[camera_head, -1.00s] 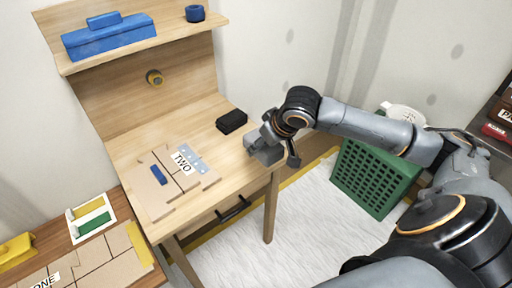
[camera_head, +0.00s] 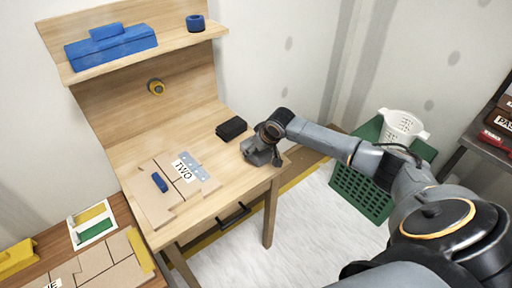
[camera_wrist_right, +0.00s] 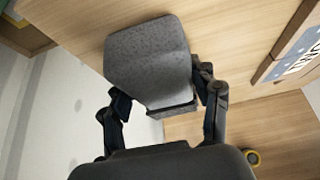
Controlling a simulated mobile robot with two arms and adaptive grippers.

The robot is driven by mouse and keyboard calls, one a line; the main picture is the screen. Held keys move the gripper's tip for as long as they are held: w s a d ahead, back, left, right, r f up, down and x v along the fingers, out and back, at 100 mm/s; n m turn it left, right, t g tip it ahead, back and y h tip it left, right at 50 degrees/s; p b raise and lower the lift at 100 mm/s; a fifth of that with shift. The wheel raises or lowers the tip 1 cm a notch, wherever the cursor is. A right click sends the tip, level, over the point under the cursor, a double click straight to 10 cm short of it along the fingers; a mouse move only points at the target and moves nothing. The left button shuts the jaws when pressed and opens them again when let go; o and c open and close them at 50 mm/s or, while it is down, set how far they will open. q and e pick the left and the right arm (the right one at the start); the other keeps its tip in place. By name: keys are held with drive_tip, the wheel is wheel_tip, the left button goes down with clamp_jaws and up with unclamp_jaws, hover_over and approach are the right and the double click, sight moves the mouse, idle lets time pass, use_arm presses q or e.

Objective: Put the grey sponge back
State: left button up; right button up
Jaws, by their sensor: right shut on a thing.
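The grey sponge (camera_wrist_right: 152,62) is a speckled grey block between the fingers of my right gripper (camera_wrist_right: 160,108) in the right wrist view. The gripper is shut on it. In the head view my right gripper (camera_head: 264,158) is at the right front corner of the wooden desk (camera_head: 215,213), with the sponge (camera_head: 256,153) low at the desk top. I cannot tell whether the sponge touches the desk. My left gripper is not in view.
A black block (camera_head: 231,128) lies just behind the sponge. Cardboard pieces marked TWO (camera_head: 187,168) and a small blue block (camera_head: 160,182) lie to the left.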

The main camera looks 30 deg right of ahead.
drive_tip(key=shift+f, duration=0.15)
drive_tip(key=shift+f, duration=0.4)
drive_tip(key=o, duration=1.2)
